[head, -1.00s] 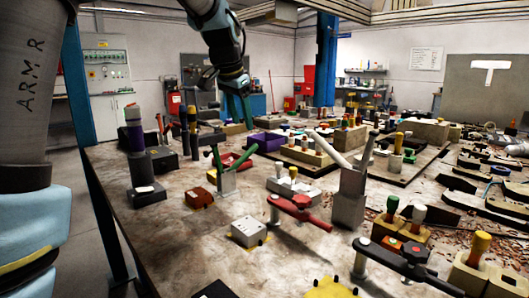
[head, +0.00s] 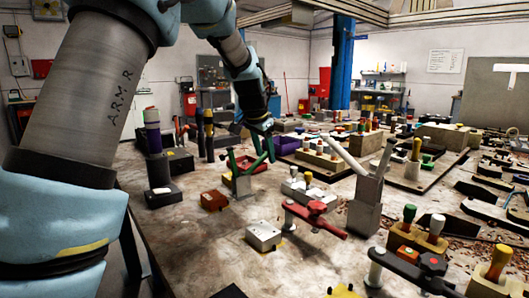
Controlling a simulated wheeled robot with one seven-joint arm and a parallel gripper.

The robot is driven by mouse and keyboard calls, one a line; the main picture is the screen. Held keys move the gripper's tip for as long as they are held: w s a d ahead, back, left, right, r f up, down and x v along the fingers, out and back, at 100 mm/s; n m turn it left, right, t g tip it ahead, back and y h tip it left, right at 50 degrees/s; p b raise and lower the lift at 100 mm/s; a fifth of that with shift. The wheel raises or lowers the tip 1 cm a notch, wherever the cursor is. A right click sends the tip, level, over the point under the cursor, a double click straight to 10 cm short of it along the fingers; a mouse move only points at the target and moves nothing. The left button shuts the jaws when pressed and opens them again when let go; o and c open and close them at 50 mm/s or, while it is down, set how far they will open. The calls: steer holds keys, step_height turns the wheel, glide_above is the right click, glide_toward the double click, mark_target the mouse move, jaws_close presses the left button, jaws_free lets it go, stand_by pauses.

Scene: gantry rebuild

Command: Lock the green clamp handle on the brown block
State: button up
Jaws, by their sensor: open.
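The green clamp (head: 238,168) stands near the middle left of the table, on a small pale block.
A white block (head: 263,236) and a red-handled clamp (head: 314,210) stand in front. A grey clamp with raised levers (head: 366,195) is to the right. Bare table lies at front left.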

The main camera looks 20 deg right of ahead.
jaws_close()
stand_by(0.3)
stand_by(1.1)
